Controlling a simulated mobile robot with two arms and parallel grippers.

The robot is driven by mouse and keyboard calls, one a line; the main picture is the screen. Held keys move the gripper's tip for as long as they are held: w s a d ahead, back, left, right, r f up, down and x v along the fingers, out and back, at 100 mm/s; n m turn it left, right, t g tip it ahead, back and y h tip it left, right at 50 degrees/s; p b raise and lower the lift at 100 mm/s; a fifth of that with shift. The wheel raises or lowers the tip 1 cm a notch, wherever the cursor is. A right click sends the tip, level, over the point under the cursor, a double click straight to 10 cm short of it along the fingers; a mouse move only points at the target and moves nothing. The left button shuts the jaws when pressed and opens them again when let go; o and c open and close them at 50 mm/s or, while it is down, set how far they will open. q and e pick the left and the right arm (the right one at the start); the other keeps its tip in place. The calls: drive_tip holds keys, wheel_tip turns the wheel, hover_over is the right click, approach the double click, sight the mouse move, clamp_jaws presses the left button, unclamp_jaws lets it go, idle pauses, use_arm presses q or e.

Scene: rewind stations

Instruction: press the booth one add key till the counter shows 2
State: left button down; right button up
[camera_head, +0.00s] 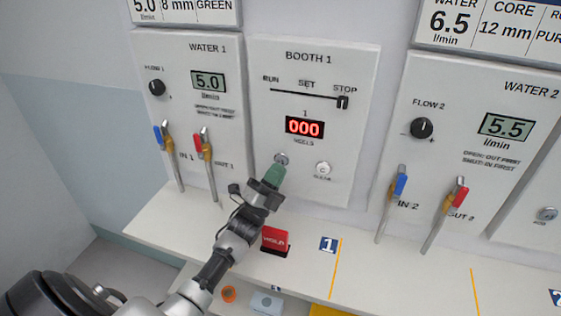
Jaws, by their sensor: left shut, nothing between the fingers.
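The booth 1 panel (317,66) is on the wall in the middle of the head view. Its counter (304,127) shows red digits 000. Below it on the left is a round key (281,158), partly covered by my gripper, so its label is hidden. A second round key (323,170), labelled with small blurred text, is to its right. My left gripper (276,172) is shut and empty, its green fingertips just below the left key. I cannot tell whether they touch it. My right gripper is not in view.
A RUN/SET/STOP slider (342,102) stands at STOP. The water 1 panel (206,67) with lever valves is left, the water 2 panel (450,100) right. A red HOLD block (275,239) sits on the ledge (380,270) below my gripper.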

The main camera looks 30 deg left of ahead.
use_arm(q)
drive_tip(key=shift+w+a+b, duration=0.1)
drive_tip(key=shift+w+b, duration=0.2)
drive_tip(key=shift+w, duration=0.15)
drive_tip(key=shift+w+a+b, duration=0.1)
drive_tip(key=shift+w+b, duration=0.2)
drive_tip(key=shift+b, duration=0.05)
idle(0.4)
drive_tip(key=shift+s, duration=0.1)
idle(0.4)
drive_tip(key=shift+s+d+p, duration=0.2)
drive_tip(key=shift+s+p, duration=0.2)
drive_tip(key=shift+s, duration=0.25)
drive_tip(key=shift+h, duration=0.3)
drive_tip(key=s+p, duration=0.1)
drive_tip(key=s, duration=0.1)
drive_tip(key=s+d+p, duration=0.1)
drive_tip(key=s, duration=0.2)
drive_tip(key=shift+d, duration=0.1)
drive_tip(key=shift+w, duration=0.1)
idle(2.1)
